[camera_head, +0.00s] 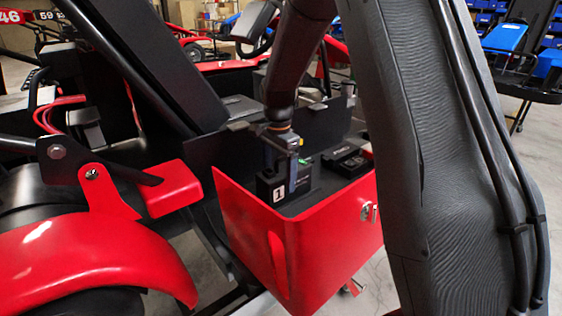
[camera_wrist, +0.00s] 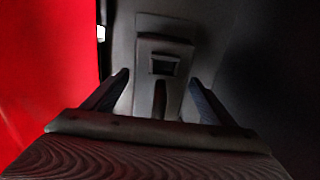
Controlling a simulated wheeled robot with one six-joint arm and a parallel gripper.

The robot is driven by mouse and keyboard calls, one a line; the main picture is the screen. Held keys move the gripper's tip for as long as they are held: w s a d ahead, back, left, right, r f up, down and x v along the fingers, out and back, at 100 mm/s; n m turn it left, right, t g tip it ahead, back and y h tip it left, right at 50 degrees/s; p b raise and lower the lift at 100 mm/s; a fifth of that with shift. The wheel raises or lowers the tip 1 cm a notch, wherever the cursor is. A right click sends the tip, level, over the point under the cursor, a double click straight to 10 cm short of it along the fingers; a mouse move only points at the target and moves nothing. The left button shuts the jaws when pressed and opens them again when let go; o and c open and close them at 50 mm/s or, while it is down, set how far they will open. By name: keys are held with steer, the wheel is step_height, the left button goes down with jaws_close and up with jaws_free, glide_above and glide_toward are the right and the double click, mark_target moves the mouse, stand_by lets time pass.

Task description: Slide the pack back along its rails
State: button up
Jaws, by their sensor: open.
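The pack (camera_head: 301,182) is a black block with a white label marked 1 on its end. It sits inside an open red-walled side box (camera_head: 262,228) on the kart. My gripper (camera_head: 281,171) points down over the near end of the pack, its two fingers apart. In the wrist view, my gripper (camera_wrist: 159,79) is open, with a dark grey raised part (camera_wrist: 165,45) and a dark upright piece between or just below the fingers. I cannot tell whether the fingers touch it. The rails are not clearly visible.
A black unit (camera_head: 346,160) lies right of the pack in the box. A black panel (camera_head: 318,124) stands behind. The red wall (camera_wrist: 50,70) runs close along the left in the wrist view. A red fender (camera_head: 90,262) and bracket lie left. My arm hides much of the right.

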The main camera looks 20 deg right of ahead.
steer(key=shift+f, duration=1.15)
steer(key=shift+d, duration=0.1)
jaws_close()
steer(key=shift+w+d, duration=0.3)
steer(key=shift+d, duration=0.4)
steer(key=shift+w+d, duration=0.3)
steer(key=shift+d, duration=0.4)
steer(key=shift+w+d, duration=0.3)
steer(key=shift+d, duration=0.4)
jaws_free()
steer(key=shift+r, duration=0.15)
